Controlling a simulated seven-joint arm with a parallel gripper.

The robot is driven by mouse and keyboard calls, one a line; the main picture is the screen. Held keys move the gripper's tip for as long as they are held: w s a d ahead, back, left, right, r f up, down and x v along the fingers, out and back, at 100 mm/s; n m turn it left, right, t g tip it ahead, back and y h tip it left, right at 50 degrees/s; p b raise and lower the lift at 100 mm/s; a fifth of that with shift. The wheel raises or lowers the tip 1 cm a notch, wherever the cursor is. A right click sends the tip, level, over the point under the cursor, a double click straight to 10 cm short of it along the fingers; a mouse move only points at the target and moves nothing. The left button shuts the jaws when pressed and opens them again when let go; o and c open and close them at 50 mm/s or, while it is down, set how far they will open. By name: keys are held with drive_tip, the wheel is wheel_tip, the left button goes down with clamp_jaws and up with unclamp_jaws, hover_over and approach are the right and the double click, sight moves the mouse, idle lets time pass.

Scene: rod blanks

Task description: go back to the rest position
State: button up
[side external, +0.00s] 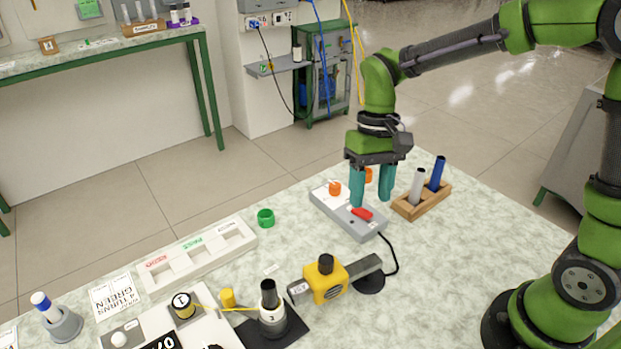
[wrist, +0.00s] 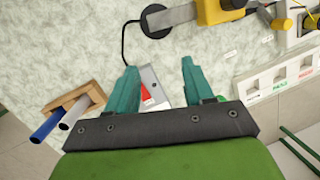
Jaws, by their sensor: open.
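My gripper (side external: 372,184) is open and empty, with teal fingers pointing down over the grey device with a red switch (side external: 345,214). In the wrist view the two fingers of my gripper (wrist: 160,80) stand well apart, with part of the grey device (wrist: 158,92) between them. I cannot tell the exact gap between the fingertips and the device. A wooden block (side external: 436,201) to the right of the gripper holds a grey rod (side external: 417,186) and a blue rod (side external: 437,174), both upright.
A yellow tool (side external: 325,281) stands in front of the device, and a black cable (side external: 392,250) curls beside it. A white three-pocket tray (side external: 197,256) and a green ring (side external: 265,218) lie to the left. The table's right front area is clear.

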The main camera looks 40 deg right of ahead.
drive_tip(key=s+d+r+m+t, duration=0.1)
drive_tip(key=s+d+r+t, duration=0.5)
drive_tip(key=s+r+t, duration=0.3)
drive_tip(key=shift+s, duration=0.4)
